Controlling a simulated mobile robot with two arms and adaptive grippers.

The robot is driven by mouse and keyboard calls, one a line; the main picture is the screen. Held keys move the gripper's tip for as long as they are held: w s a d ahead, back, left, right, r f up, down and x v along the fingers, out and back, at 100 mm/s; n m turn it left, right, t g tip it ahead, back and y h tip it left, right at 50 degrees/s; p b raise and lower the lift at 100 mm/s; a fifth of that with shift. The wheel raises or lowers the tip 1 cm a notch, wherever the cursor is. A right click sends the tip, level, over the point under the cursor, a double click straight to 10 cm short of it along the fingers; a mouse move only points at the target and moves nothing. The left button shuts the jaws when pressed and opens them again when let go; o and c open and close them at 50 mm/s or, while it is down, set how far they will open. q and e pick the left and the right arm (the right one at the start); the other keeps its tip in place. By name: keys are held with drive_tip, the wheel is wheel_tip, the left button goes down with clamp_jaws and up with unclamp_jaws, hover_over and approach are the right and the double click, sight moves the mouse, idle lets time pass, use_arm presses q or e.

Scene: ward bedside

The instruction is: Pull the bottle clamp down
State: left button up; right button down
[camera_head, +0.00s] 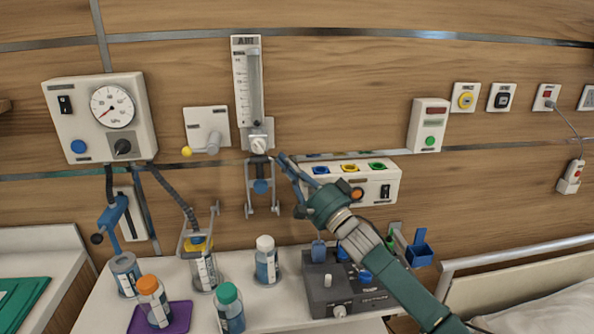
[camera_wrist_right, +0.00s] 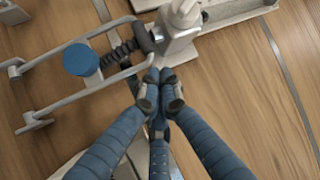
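The bottle clamp (camera_head: 262,187) hangs under the flow meter (camera_head: 247,85) on the wall. It has a metal frame with two side arms and a blue knob. In the right wrist view the clamp (camera_wrist_right: 80,60) fills the upper left, its blue knob toward the left and its arms pointing left. My right gripper (camera_head: 284,160) reaches up from the lower right, its fingertips just right of the clamp's upper end. In the right wrist view my right gripper's fingertips (camera_wrist_right: 160,92) are drawn together beside the clamp's top, with nothing visible between them. Contact cannot be told. My left gripper is out of view.
A gauge box (camera_head: 101,118) is on the wall at left. A second metal bracket (camera_head: 197,240) hangs around a yellow-capped bottle. Several capped bottles and a dark control box (camera_head: 349,290) stand on the table below. A panel with coloured sockets (camera_head: 378,184) lies right behind my right gripper.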

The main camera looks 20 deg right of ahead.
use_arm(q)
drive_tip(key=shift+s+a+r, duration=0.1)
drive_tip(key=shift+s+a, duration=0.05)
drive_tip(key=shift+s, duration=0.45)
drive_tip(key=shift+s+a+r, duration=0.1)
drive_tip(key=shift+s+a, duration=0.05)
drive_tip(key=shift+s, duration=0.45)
use_arm(e)
drive_tip(key=shift+x, duration=1.05)
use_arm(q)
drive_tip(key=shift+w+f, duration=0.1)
